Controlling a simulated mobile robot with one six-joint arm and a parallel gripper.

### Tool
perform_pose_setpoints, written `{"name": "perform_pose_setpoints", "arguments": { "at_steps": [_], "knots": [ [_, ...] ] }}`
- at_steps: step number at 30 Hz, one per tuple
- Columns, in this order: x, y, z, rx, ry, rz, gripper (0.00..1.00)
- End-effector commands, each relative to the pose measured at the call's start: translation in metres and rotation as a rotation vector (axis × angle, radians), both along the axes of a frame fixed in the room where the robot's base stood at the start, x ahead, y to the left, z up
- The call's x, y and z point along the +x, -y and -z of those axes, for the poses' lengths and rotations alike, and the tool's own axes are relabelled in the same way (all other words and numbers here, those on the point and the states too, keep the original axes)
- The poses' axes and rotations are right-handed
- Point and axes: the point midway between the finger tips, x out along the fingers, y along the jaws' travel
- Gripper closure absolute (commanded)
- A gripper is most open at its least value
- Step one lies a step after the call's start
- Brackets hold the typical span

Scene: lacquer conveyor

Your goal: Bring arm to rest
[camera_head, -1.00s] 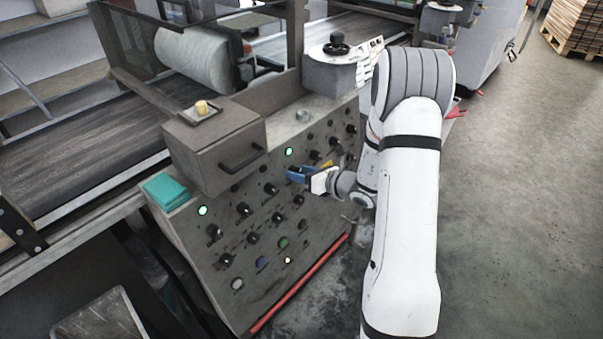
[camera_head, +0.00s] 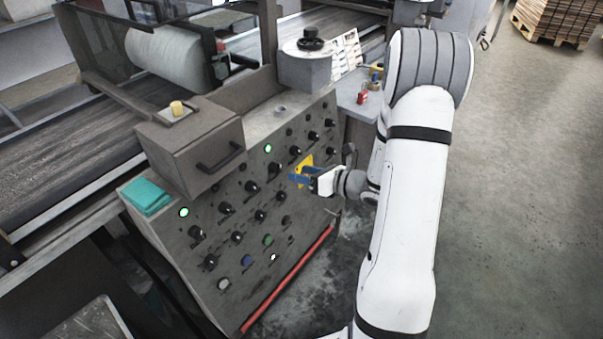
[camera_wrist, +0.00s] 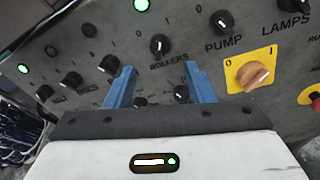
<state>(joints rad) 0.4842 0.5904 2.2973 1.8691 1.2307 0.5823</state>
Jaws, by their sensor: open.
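My gripper (camera_head: 304,178) is in front of the grey control panel (camera_head: 228,252), with my white arm reaching in from the right. In the wrist view its two blue fingers (camera_wrist: 161,92) are apart with nothing between them. Beyond them are black knobs, one (camera_wrist: 160,44) above the label ROLLERS. A yellow plate with a wooden-coloured knob (camera_wrist: 256,76) lies to the right of the fingers. The gripper partly covers this yellow plate (camera_head: 305,161) in the head view. I cannot tell the exact gap between fingertips and panel.
A grey box with a handle (camera_head: 190,150) and a teal cloth (camera_head: 146,196) sit on top of the panel. A red bar (camera_head: 288,280) runs along its lower edge. A conveyor (camera_head: 60,145) is behind. Open floor (camera_head: 520,200) lies right, with a stacked pallet (camera_head: 555,22) at the back.

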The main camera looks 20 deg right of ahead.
Motion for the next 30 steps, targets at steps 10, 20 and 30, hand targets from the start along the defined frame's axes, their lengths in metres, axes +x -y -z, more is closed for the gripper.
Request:
{"name": "perform_pose_setpoints", "arguments": {
  "at_steps": [10, 20, 30],
  "knots": [
    [-0.004, -0.009, -0.01, -0.03, 0.015, -0.045, 0.51],
    [-0.093, -0.101, -0.096, -0.486, 0.262, -0.695, 0.51],
    [-0.204, -0.107, -0.152, -1.13, 0.632, -1.453, 0.51]
  ]
}}
